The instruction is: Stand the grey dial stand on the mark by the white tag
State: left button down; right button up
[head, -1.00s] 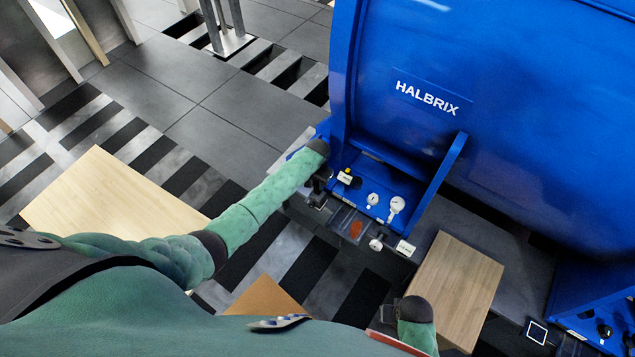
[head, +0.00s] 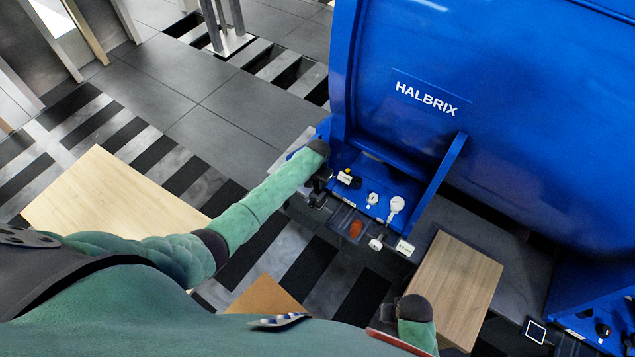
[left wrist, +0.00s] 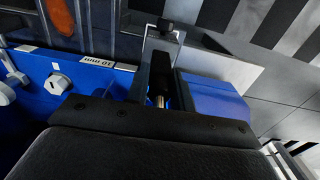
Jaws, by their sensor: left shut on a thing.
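My left gripper (head: 318,196) is at the left end of the blue machine's low ledge (head: 372,183). In the left wrist view it is shut on a slim dark grey upright (left wrist: 161,70) with a black knob and a shiny pin, which looks like the grey dial stand. Its base is hidden, so I cannot tell whether it touches the ledge. The mark is not clearly visible. My right gripper (head: 388,313) is low in the head view, its jaws unclear.
White dials (head: 396,204) (head: 372,199) stand on the ledge, and another small white piece (head: 376,244) is at its front. A clear-topped tray with an orange-red piece (head: 356,229) lies in front. A wooden table (head: 458,285) is at the right, a pale wooden top (head: 110,205) at the left.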

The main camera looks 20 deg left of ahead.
pick_arm(q)
jog(key=shift+f, duration=0.3)
pick_arm(e)
jog(key=shift+f, duration=0.15)
dwell(0.6)
pick_arm(q)
jog(key=c, duration=1.1)
grip_release()
jog(key=shift+f, duration=0.1)
jog(key=shift+r, duration=0.25)
pick_arm(e)
notch_tip(320, 180, down, 5)
pick_arm(q)
notch_tip(320, 180, up, 8)
jog(key=shift+f+b, duration=0.25)
jog(key=shift+b, duration=0.5)
pick_arm(e)
notch_tip(320, 180, up, 4)
jog(key=shift+r, duration=0.2)
